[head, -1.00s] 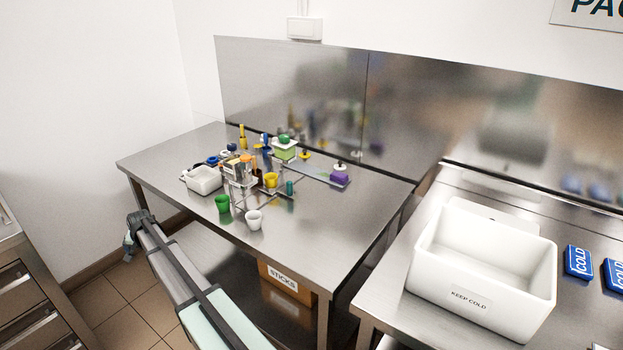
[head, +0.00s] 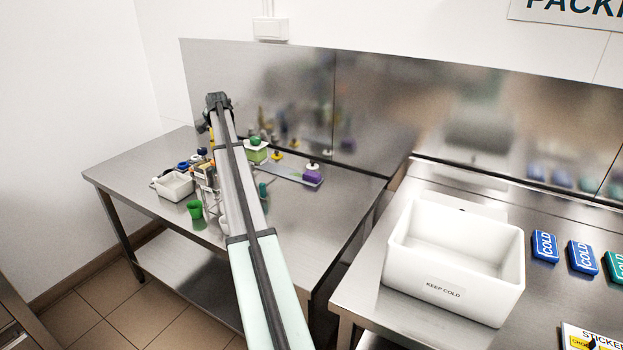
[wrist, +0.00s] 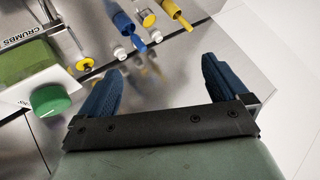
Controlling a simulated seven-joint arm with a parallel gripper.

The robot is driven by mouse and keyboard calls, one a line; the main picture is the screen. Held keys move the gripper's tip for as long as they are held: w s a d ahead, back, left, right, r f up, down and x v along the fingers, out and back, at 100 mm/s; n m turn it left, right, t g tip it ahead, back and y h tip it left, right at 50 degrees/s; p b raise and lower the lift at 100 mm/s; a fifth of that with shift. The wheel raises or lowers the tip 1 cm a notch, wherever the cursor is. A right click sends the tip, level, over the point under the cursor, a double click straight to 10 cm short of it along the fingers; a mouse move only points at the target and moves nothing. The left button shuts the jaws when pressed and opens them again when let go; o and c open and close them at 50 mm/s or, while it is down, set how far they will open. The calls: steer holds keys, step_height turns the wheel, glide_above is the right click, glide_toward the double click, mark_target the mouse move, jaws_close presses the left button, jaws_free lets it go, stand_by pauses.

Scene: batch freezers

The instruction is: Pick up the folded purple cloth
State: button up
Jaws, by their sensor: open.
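A small purple item (head: 312,176), which looks like the folded cloth, lies at the right end of a flat tray (head: 290,174) on the left steel table. A small white-topped object shows right at it; I cannot tell whether it rests on the purple item or stands behind. My gripper (head: 215,103) is raised above the back of the table, left of the purple item and apart from it. In the wrist view my gripper (wrist: 158,84) has its two blue fingers spread with nothing between them. The purple item does not show in the wrist view.
A green knobbed lid (wrist: 48,101), a blue tool (wrist: 122,20) and a yellow tool (wrist: 174,13) are near my fingers in the wrist view. A white bin (head: 175,187) and a green cup (head: 195,209) stand on the table. A KEEP COLD tub (head: 445,289) is on the right counter.

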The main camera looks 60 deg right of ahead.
steer(key=shift+m+g+h, duration=0.4)
steer(key=shift+g+h, duration=0.1)
steer(key=shift+g, duration=0.1)
steer(key=s+d, duration=0.8)
steer(key=s, duration=0.1)
steer(key=shift+d+f, duration=0.1)
steer(key=shift+d, duration=0.2)
steer(key=s+d+f+g, duration=0.1)
steer(key=s+d, duration=0.2)
steer(key=s, duration=0.3)
steer(key=m+g+y, duration=0.1)
steer(key=g+y, duration=0.2)
steer(key=g, duration=0.2)
glide_toward(312, 174)
steer(key=x, duration=0.4)
steer(key=shift+a+f, duration=0.2)
steer(key=shift+a, duration=0.2)
steer(key=shift+d+x, duration=0.15)
steer(key=shift+x, duration=1.1)
steer(key=shift+d+x, duration=0.15)
steer(key=shift+x, duration=1.15)
steer(key=shift+r, duration=0.15)
steer(key=c, duration=0.9)
steer(key=shift+c, duration=0.2)
